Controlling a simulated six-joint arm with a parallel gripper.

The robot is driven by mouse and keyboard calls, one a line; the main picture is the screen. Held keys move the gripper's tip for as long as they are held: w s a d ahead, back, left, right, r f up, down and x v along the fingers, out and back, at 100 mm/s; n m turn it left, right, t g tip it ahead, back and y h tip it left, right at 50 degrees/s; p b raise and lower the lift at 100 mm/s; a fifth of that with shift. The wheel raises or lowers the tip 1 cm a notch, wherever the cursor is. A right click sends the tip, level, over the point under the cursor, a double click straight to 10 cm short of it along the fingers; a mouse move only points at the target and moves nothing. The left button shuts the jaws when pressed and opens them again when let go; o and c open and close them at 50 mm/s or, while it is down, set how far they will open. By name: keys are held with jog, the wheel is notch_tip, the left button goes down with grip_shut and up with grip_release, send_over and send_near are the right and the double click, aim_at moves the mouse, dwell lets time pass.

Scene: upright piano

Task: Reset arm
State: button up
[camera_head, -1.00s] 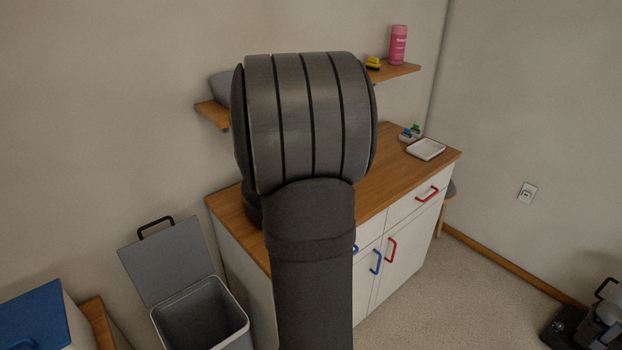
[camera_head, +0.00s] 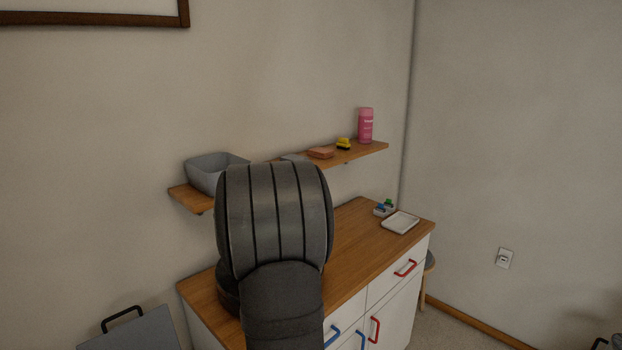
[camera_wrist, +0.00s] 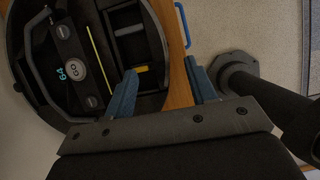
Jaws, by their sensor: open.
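My gripper (camera_wrist: 163,88) shows in the wrist view, with its two blue-grey fingers apart and nothing held between them. A strip of wood (camera_wrist: 180,85) shows behind and between the fingers. A blue handle (camera_wrist: 182,24) is above it. In the head view a thick, dark ribbed part of my arm stands in front of the wooden counter (camera_head: 345,245). My gripper does not show there.
A white tray (camera_head: 400,223) sits on the counter. A grey bin lid (camera_head: 135,331) is lower left.

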jog(key=x, duration=0.8)
jog(key=shift+f, duration=0.1)
